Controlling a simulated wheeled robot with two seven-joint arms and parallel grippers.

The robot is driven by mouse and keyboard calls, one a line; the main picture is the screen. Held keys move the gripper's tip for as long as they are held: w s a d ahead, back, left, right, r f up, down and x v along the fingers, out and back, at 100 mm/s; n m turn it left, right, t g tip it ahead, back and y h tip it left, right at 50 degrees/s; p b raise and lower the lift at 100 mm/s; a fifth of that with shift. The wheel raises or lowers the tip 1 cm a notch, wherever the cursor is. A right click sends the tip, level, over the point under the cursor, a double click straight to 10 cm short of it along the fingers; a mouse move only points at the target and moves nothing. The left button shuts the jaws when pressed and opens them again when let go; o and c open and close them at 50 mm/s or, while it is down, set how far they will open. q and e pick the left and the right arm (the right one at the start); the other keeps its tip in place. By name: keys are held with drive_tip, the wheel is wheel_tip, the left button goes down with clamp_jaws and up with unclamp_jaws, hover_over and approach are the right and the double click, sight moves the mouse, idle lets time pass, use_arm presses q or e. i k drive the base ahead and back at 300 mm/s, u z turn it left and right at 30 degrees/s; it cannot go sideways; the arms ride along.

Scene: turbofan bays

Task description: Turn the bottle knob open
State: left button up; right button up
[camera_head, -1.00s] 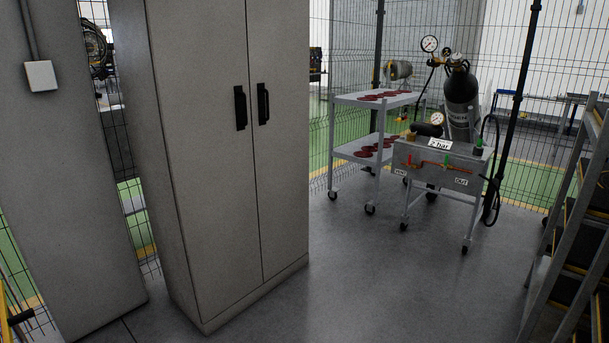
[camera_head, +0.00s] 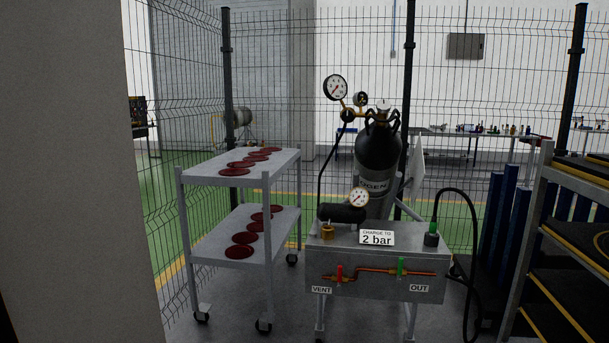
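A dark gas bottle (camera_head: 376,155) with lettering on its label stands behind a grey metal cart. A regulator with a large white-faced gauge (camera_head: 335,88) and a smaller gauge is fitted at its top left. A small pale knob (camera_head: 383,106) shows at the top of the bottle; its setting cannot be told. The cart (camera_head: 375,270) carries a "CHARGE TO 2 bar" sign (camera_head: 377,238), another gauge (camera_head: 359,198), a red handle (camera_head: 339,273) by "VENT" and a green handle (camera_head: 400,265) by "OUT". Neither of my grippers is in view.
A two-shelf trolley (camera_head: 205,247) with dark red discs stands left of the cart. A shelving rack (camera_head: 535,235) stands at the right. A wire fence (camera_head: 275,60) runs behind. A grey cabinet side (camera_head: 75,180) fills the left.

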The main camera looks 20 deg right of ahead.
sight(383, 105)
drive_tip(key=z, duration=0.6)
drive_tip(key=i, duration=2.05)
drive_tip(key=z, duration=0.5)
